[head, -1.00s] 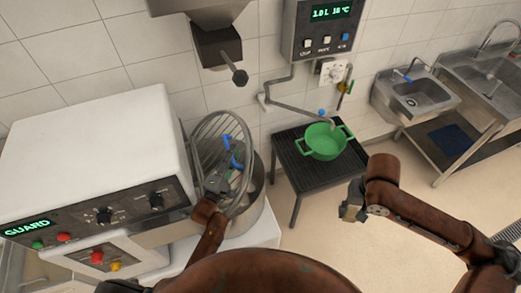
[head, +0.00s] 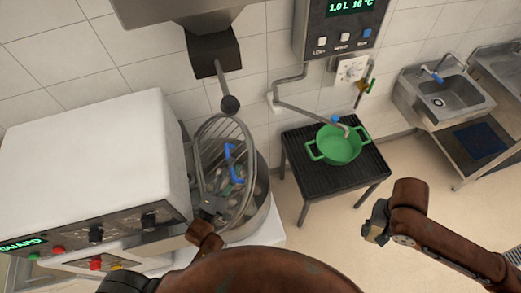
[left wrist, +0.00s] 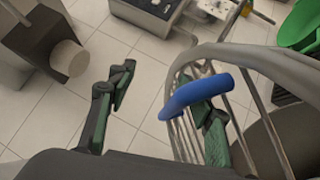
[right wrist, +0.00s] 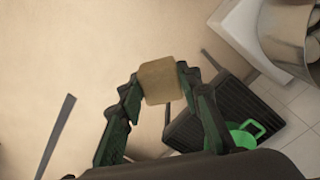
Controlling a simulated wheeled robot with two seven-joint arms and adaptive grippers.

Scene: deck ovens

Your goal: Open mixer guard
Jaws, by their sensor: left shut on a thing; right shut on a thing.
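The mixer guard (head: 203,140), a round wire cage, stands steeply tilted at the mixer bowl (head: 262,208). Its blue handle (head: 229,151) also shows in the left wrist view (left wrist: 190,95), running across the right finger. My left gripper (head: 217,190) is at the guard, shut on the handle; its fingers look wide apart in the wrist view, and the exact contact is unclear. My right gripper (head: 377,218) is shut on a small tan block (right wrist: 160,82), held in the air right of the mixer.
A green pot (head: 340,150) stands on a black slatted stand (head: 300,158) under a wall water meter (head: 340,30). Sinks (head: 440,98) are at right.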

